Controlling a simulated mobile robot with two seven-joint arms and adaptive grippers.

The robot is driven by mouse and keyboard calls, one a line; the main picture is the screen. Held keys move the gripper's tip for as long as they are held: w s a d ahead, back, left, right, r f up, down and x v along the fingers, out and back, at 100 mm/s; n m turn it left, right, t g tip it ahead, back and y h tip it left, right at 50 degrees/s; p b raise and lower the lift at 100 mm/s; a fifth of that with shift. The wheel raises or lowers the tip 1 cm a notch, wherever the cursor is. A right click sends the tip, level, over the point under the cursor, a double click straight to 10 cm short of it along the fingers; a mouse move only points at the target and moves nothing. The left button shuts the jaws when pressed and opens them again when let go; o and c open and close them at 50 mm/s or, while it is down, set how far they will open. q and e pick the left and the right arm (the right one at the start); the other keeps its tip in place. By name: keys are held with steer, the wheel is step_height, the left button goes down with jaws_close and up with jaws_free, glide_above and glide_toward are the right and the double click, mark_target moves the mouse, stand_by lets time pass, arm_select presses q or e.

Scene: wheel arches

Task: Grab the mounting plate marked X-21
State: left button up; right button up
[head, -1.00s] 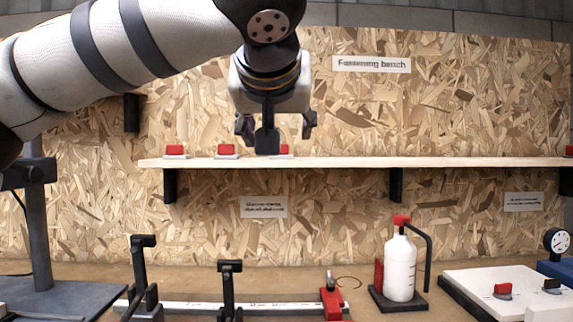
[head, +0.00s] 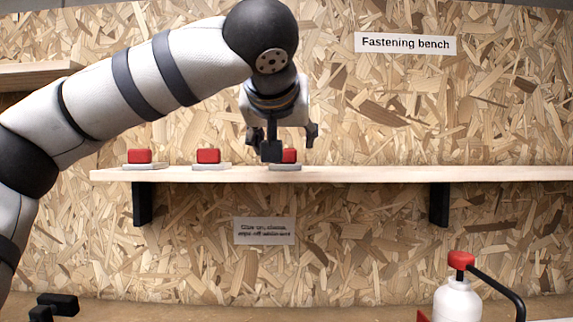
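Three pale grey plates, each with a red block on top, sit in a row on the wooden shelf: the left plate (head: 141,166), the middle plate (head: 211,166) and the right plate (head: 285,168). No X-21 marking is readable on any of them. My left gripper (head: 289,145) points down at the right plate, its fingers spread and empty. Its dark front part hides some of that plate's red block (head: 290,156). I cannot tell whether the fingers touch the plate.
The shelf (head: 400,174) is bare to the right of the plates and is held by black brackets (head: 439,205). A chipboard wall stands behind. A white bottle with a red cap (head: 457,300) stands below at right. Another shelf edge (head: 38,72) shows upper left.

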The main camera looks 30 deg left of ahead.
mark_target(285, 150)
arm_select(q)
steer(key=x, duration=0.5)
steer(key=shift+a, duration=0.2)
steer(key=shift+r, duration=0.1)
steer(key=c, duration=1.2)
